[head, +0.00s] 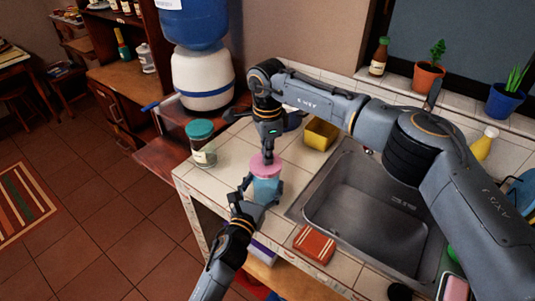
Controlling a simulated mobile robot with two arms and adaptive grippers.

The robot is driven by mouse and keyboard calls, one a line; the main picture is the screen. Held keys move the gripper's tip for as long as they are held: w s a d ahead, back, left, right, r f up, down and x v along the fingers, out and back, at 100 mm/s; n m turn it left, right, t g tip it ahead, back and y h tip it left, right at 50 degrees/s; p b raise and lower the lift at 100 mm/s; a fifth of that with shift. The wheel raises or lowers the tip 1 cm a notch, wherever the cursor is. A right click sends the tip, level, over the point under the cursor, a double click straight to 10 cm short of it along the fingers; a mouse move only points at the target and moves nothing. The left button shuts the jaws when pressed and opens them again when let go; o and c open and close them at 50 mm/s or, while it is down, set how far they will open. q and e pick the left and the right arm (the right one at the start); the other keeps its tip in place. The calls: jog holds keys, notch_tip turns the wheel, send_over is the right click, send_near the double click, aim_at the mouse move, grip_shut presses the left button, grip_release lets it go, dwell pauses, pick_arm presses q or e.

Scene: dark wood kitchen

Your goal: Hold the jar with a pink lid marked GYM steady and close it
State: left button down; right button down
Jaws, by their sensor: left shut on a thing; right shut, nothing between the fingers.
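The jar with a pink lid (267,189) stands upright on the tiled counter, left of the sink. Its body looks light blue, and I cannot read any marking on it. The pink lid (259,168) sits on top of the jar; whether it is fully closed I cannot tell. My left gripper (255,192) comes from below and is shut on the jar's body, hiding part of it. My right gripper (268,156) points down from above, shut and empty, with its tips at the top of the pink lid.
A jar with a teal lid (203,150) stands to the left on the counter (208,185). A yellow container (321,134) is behind, the metal sink (372,205) to the right. A red-brown sponge-like block (314,244) lies at the front. A water dispenser (203,80) stands behind left.

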jog(key=m, duration=0.2)
jog(key=f+m, duration=0.1)
jog(key=m, duration=0.4)
jog(key=shift+s+a+f, duration=0.15)
jog(key=shift+s+a, duration=0.05)
jog(key=shift+s, duration=0.15)
jog(key=m, duration=0.8)
jog(key=shift+m, duration=0.3)
jog(key=m, duration=0.5)
jog(key=shift+a, duration=0.1)
jog(key=c, duration=1.5)
grip_release()
jog(key=shift+w+f, duration=0.1)
